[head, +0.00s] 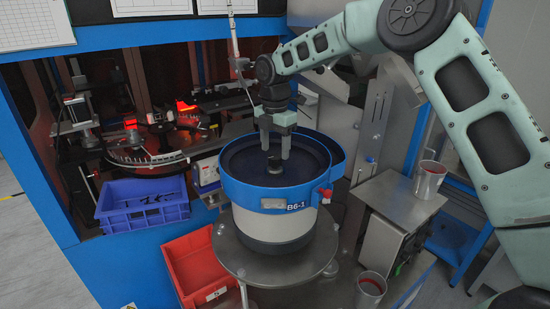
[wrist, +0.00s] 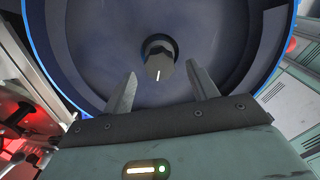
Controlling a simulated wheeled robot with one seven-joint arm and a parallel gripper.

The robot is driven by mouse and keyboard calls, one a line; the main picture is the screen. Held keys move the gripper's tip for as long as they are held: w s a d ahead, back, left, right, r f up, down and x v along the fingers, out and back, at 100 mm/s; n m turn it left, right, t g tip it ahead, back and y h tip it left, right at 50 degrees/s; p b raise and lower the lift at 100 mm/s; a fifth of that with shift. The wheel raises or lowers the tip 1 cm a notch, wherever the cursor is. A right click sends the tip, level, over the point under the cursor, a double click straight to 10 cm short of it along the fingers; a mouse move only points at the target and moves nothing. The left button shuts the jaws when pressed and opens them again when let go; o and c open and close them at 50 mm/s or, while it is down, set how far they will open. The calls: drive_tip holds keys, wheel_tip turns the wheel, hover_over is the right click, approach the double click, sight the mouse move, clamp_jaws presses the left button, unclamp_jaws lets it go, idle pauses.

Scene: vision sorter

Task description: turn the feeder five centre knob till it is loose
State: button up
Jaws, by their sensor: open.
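The feeder (head: 269,199) is a round bowl with a blue rim and a pale body, labelled B6-1. Its centre knob (wrist: 159,60) is dark with a lighter top and a white mark, and stands in the middle of the dark blue bowl floor (wrist: 215,50). In the head view the knob (head: 275,165) shows just below my fingertips. My gripper (head: 275,155) points down into the bowl. In the wrist view my gripper (wrist: 162,82) has its two fingers spread wide, one on each side of the knob's line, apart from it. Nothing is between the fingers.
The feeder stands on a round metal table (head: 240,262). A blue crate (head: 143,205) and a red bin (head: 195,265) are to its left. A thin pole (head: 233,45) rises behind the bowl.

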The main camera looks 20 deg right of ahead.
sight(275, 157)
drive_tip(key=shift+r+b, duration=0.6)
drive_tip(key=shift+r, duration=1.6)
drive_tip(key=s+a+f+m+b, duration=0.3)
drive_tip(key=s+a, duration=0.3)
drive_tip(key=s, duration=0.4)
drive_tip(key=s+a+f+m+b, duration=0.25)
drive_tip(key=s+a, duration=0.25)
drive_tip(key=s, duration=0.5)
drive_tip(key=s+d+f+m+b, duration=0.2)
drive_tip(key=s+f+m, duration=0.3)
drive_tip(key=s, duration=0.6)
drive_tip(key=s+d+f+m+b, duration=0.2)
drive_tip(key=s+f+m, duration=0.3)
drive_tip(key=s, duration=0.6)
drive_tip(key=shift+s+d+m+y+b, duration=0.25)
drive_tip(key=shift+m+b, duration=0.2)
drive_tip(key=shift+b, duration=0.35)
